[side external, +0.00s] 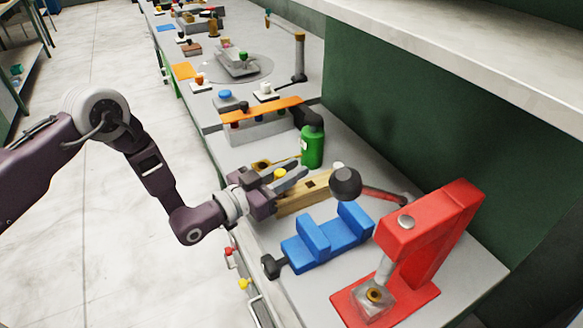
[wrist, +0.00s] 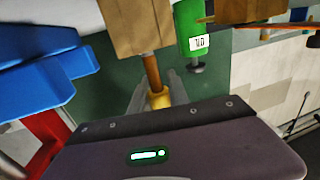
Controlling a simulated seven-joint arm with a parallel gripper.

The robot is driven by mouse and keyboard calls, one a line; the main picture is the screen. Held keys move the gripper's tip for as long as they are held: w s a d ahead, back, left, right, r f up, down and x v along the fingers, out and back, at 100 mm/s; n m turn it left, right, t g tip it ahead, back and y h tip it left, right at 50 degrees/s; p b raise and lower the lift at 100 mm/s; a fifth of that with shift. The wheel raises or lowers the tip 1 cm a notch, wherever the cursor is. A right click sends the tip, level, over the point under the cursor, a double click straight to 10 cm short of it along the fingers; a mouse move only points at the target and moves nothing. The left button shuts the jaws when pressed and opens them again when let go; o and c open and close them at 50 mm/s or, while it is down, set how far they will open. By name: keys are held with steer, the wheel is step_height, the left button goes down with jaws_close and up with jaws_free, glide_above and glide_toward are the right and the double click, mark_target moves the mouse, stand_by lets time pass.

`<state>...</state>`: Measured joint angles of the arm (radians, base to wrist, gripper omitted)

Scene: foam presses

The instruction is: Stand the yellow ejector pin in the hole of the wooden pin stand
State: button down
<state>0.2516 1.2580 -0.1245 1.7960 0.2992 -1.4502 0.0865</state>
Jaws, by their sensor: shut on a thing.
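My gripper (side external: 290,178) is shut on the yellow ejector pin (side external: 280,174), whose yellow end shows between the fingers. In the wrist view the pin's yellow part (wrist: 160,98) sits between the grey fingertips, and a brown shaft extends from it toward a wooden block. The wooden pin stand (side external: 295,204) lies on the bench beside the gripper, with a dark square opening (side external: 311,184) in its top. It also shows at the top of the wrist view (wrist: 138,28). The shaft overlaps the block's edge there; I cannot tell whether they touch.
A blue fixture (side external: 327,240) and a red press (side external: 440,235) stand in front and to the right. The press's black ball knob (side external: 345,183) hangs close to the stand's right end. A green bottle (side external: 312,147) stands behind, near an orange-topped rack (side external: 262,114).

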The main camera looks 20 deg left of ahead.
mark_target(291, 189)
steer(key=shift+f, duration=0.85)
steer(key=shift+f, duration=0.35)
steer(key=shift+f, duration=0.9)
steer(key=c, duration=1.2)
jaws_free()
steer(key=shift+o, duration=0.2)
steer(key=v, duration=0.7)
